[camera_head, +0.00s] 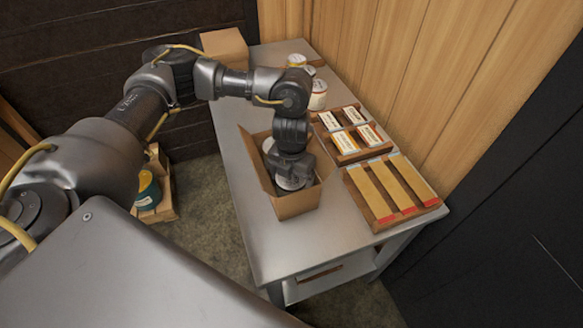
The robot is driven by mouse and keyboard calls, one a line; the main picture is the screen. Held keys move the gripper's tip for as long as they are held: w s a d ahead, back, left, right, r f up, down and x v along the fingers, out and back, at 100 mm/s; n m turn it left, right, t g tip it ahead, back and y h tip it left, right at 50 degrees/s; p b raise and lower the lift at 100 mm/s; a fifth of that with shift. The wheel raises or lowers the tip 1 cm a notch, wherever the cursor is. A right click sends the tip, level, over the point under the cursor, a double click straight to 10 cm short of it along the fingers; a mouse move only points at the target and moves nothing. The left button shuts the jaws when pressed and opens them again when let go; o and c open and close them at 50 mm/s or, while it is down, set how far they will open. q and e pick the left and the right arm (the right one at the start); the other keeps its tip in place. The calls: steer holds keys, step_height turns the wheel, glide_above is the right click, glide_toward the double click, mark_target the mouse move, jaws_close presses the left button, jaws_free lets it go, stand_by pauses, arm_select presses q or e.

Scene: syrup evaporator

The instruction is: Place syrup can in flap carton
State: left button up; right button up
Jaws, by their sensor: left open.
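The open flap carton (298,204) stands on the grey metal table, its brown flaps spread outward. My left gripper (290,176) reaches down into the carton from above and is open. A white-topped can (289,184) sits in the carton right under the gripper; whether the fingers touch it is hidden. Another pale round top (268,145) shows at the carton's far left, partly covered by the gripper. White cans (317,96) stand farther back on the table near the wooden wall. My right gripper is out of view.
A wooden tray with several small boxes (347,142) stands right of the carton. A slatted wooden tray with red-tipped strips (408,208) is at the table's right corner. A closed carton (224,45) stands behind. The table's front left (262,245) is clear.

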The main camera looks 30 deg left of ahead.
arm_select(q)
step_height(320, 180, up, 12)
steer(key=shift+f+b, duration=0.15)
steer(key=shift+b, duration=0.15)
stand_by(0.4)
